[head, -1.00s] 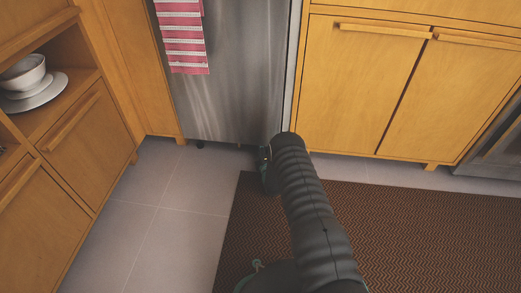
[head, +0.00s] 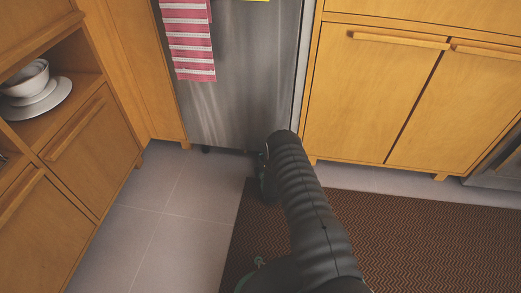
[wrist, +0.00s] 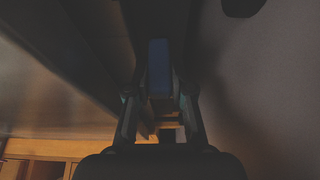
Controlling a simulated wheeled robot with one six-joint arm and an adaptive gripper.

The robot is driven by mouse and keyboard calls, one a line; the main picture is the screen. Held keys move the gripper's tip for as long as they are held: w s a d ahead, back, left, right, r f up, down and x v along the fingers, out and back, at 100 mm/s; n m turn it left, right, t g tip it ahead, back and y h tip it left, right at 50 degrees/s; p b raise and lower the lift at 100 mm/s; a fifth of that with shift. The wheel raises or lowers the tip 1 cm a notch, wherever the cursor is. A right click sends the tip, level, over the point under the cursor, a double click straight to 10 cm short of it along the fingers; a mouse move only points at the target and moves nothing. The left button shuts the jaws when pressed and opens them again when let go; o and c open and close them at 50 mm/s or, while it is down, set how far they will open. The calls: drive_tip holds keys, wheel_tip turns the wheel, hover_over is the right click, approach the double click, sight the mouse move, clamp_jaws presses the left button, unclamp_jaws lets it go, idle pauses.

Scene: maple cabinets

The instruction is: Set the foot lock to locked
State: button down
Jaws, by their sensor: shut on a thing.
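A stainless steel appliance (head: 238,95) stands ahead, its lower edge just above the floor. My arm reaches down to that edge in the head view and hides my gripper's fingertips and the lock there. In the wrist view a small blue piece (wrist: 159,68), which looks like the foot lock's tab, sits under the appliance's dark underside. My gripper (wrist: 160,94) has a finger on each side of it and is shut on it. The picture is dark, and I cannot tell which position the lock is in.
A brown woven rug (head: 420,230) covers the floor at right. Grey tiles (head: 165,225) are clear at left. Maple cabinets (head: 370,90) flank the appliance, and a striped towel (head: 188,40) hangs on its front. An open shelf holds a bowl and plates (head: 35,103).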

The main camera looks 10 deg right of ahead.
drive_tip(key=shift+d, duration=0.15)
drive_tip(key=c, duration=1)
unclamp_jaws()
drive_tip(key=shift+w, duration=0.1)
drive_tip(key=shift+a, duration=0.3)
drive_tip(key=s, duration=1.2)
drive_tip(key=shift+d, duration=0.4)
